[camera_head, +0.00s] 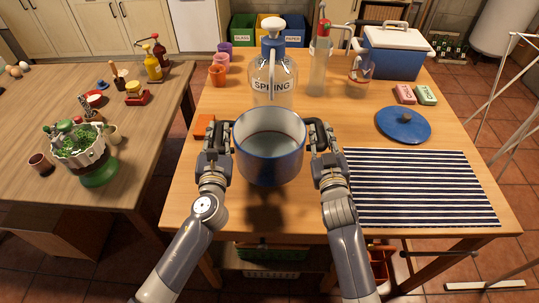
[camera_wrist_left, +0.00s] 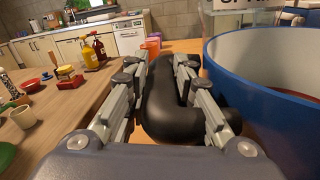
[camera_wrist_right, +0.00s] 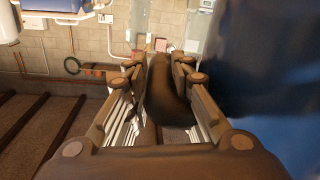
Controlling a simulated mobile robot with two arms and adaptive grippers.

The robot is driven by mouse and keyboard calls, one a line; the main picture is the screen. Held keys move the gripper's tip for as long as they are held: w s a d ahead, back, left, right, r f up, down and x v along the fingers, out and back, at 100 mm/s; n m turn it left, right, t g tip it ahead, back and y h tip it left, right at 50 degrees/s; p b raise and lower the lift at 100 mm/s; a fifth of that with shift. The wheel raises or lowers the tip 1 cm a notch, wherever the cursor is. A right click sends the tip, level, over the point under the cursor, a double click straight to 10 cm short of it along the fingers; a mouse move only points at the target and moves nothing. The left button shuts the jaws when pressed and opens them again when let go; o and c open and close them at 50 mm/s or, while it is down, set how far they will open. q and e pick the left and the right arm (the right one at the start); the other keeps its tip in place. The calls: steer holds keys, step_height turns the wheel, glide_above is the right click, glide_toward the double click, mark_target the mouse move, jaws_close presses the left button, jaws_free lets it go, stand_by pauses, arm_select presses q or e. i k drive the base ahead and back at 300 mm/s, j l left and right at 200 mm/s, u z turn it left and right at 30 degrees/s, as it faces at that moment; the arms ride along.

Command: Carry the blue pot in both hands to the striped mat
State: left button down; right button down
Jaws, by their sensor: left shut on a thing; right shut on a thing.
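The blue pot (camera_head: 270,160) is upright and open at the top, with a pale inside, near the middle of the table in the head view. A dark shadow on the wood below it suggests it is held above the table. My left gripper (camera_head: 216,150) is shut on its left black handle, which also shows in the left wrist view (camera_wrist_left: 170,105). My right gripper (camera_head: 322,148) is shut on its right black handle, which also shows in the right wrist view (camera_wrist_right: 165,95). The striped mat (camera_head: 420,187) lies flat and bare to the right of the pot.
A blue lid (camera_head: 403,125) lies behind the mat. A large spring water bottle (camera_head: 272,75) stands right behind the pot. A blue cooler (camera_head: 394,52) and two small boxes (camera_head: 415,95) are at the back right. An orange item (camera_head: 204,126) lies left of the pot.

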mark_target(418, 184)
steer(key=l+z, duration=0.25)
steer(key=l, duration=0.5)
steer(key=l+z, duration=0.25)
steer(key=l, duration=0.45)
steer(key=i, duration=0.05)
